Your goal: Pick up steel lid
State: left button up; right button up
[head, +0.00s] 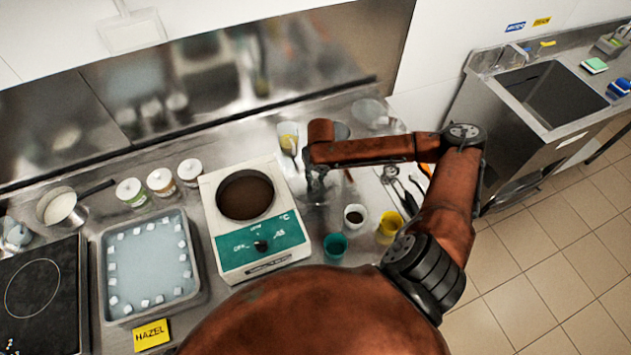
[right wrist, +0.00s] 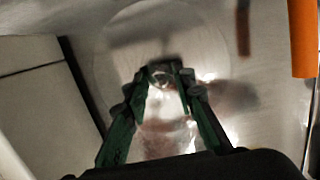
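The steel lid (right wrist: 112,62) is a shiny, pale disc that shows in the right wrist view, with a small round knob (right wrist: 160,78) near its middle. It lies flat on the steel counter. In the head view my right gripper and arm hide most of it. My right gripper (right wrist: 161,74) points down over the lid, with its two green fingers on either side of the knob. A narrow gap seems to show between the fingertips and the knob. In the head view my right gripper (head: 316,190) is just right of the white hot plate. My left gripper is not in view.
The white hot plate (head: 215,225) stands close left of my right gripper. A teal cup (head: 335,245), a small white cup (head: 355,215) and a yellow cup (head: 389,227) stand in front. A tray of ice water (head: 105,270) and several jars are further left.

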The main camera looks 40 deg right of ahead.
grip_shut()
